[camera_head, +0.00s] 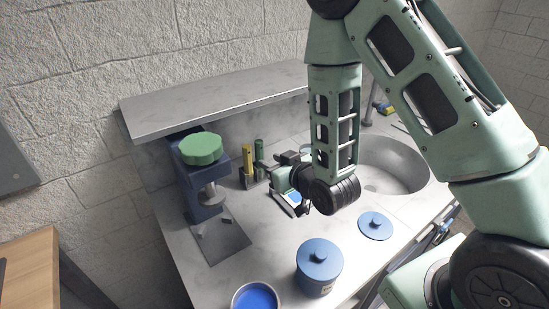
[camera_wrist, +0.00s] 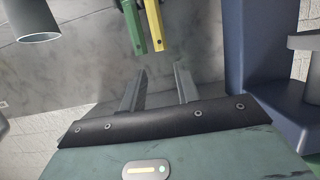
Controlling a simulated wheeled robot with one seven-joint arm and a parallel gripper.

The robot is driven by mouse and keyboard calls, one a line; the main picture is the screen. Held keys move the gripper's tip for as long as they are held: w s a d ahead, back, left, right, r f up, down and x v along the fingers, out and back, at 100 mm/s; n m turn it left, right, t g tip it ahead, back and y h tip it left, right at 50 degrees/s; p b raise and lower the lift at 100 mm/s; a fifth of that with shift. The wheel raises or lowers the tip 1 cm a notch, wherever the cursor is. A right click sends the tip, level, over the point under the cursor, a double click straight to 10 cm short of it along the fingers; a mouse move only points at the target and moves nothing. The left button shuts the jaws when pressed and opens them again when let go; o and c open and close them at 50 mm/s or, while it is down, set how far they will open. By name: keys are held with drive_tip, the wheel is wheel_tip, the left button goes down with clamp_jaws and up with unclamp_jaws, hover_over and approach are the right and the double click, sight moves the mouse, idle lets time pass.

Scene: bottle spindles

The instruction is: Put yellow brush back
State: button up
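The yellow brush (camera_head: 247,160) stands upright at the back of the counter, beside a green brush (camera_head: 259,150). A dark piece shows at its foot; I cannot tell how it is seated there. In the wrist view the yellow brush (camera_wrist: 153,25) and the green brush (camera_wrist: 133,28) show only their ends, at the top edge. My gripper (camera_wrist: 159,76) is open and empty, with a clear gap between its fingers. The brushes are beyond the fingertips, apart from them. In the head view my wrist partly hides the gripper, just right of the brushes.
A blue machine with a green knob (camera_head: 201,149) stands left of the brushes. A shelf (camera_head: 215,97) overhangs behind. The sink (camera_head: 394,165) is at the right. A lidded blue pot (camera_head: 319,267), a loose lid (camera_head: 375,225) and an open blue bowl (camera_head: 255,297) are at the front.

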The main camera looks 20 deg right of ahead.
drive_tip(key=s+a+r+n+g, duration=0.3)
drive_tip(key=s+a+r+g, duration=0.1)
drive_tip(key=s+a+g, duration=0.5)
drive_tip(key=s+r+n+g+h, duration=0.1)
drive_tip(key=s+r+g, duration=0.1)
drive_tip(key=s, duration=0.7)
drive_tip(key=s+r+n+g+h, duration=0.1)
drive_tip(key=s+r+g, duration=0.2)
drive_tip(key=s, duration=0.7)
drive_tip(key=shift+d+r, duration=0.15)
drive_tip(key=shift+r, duration=0.7)
wheel_tip(320, 180, down, 3)
drive_tip(key=b, duration=0.2)
drive_tip(key=shift+r+b, duration=0.15)
drive_tip(key=shift+b, duration=0.2)
